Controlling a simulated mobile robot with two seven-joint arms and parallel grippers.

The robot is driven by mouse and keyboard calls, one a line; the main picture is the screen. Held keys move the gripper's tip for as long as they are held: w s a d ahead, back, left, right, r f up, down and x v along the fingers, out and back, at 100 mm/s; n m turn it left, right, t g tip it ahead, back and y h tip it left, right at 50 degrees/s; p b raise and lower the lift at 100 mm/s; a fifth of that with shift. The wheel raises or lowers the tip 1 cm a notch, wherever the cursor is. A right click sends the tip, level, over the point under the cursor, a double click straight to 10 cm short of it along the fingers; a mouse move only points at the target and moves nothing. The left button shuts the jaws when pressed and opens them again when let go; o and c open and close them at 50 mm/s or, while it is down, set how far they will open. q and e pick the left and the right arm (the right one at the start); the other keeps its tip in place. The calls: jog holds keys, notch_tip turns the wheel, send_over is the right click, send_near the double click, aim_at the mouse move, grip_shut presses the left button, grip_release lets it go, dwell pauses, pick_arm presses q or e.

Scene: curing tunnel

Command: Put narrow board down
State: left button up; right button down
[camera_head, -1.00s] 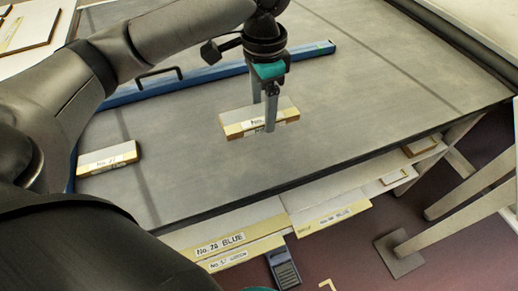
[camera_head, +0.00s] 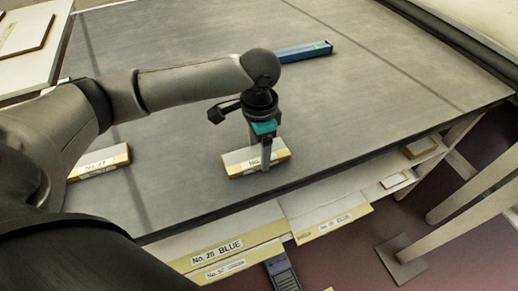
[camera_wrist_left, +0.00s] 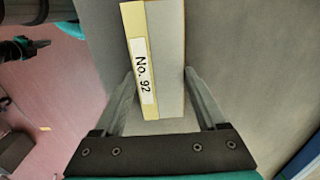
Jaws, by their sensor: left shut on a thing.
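The narrow board (camera_head: 236,160) is a pale block with a yellowish edge and a white label. In the left wrist view the board (camera_wrist_left: 168,60) carries the label "No. 92" and lies between the two fingers. My left gripper (camera_head: 265,168) points down and is shut on it, near the front edge of the grey table (camera_head: 330,110). The board looks level and close to the tabletop. I cannot tell whether it touches.
Another labelled board (camera_head: 98,163) lies to the left on the table. A blue bar (camera_head: 303,51) lies behind, partly hidden by my arm. Labelled boards (camera_head: 225,252) sit on a shelf below the front edge. The table is clear to the right.

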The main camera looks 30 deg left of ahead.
pick_arm(q)
jog(key=o, duration=1.3)
jog(key=shift+f, duration=0.1)
